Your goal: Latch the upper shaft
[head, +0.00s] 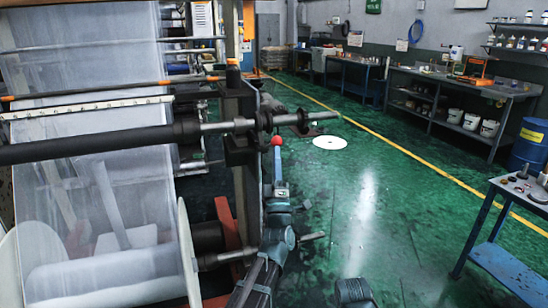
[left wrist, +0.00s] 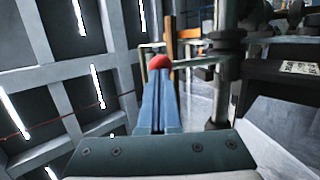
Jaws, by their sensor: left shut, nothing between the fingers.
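The upper shaft (head: 228,126) is a steel bar that runs from a long black roller (head: 90,143) through a black bearing holder (head: 240,125) on the machine's side frame. Its free end sticks out to the right. A red ball knob (head: 277,140) sits just below the shaft. It also shows in the left wrist view (left wrist: 159,62), right at my fingertips. My left gripper (head: 278,158) points up at the knob from below, its blue fingers shut with nothing between them. I cannot tell whether the fingertips touch the knob. The knob's stem is hard to make out.
A lower shaft (head: 312,236) sticks out right beside my left arm. Clear film (head: 110,50) hangs at left. A white disc (head: 330,142) lies on the green floor. A blue cart (head: 510,270) stands at right; the floor between is open.

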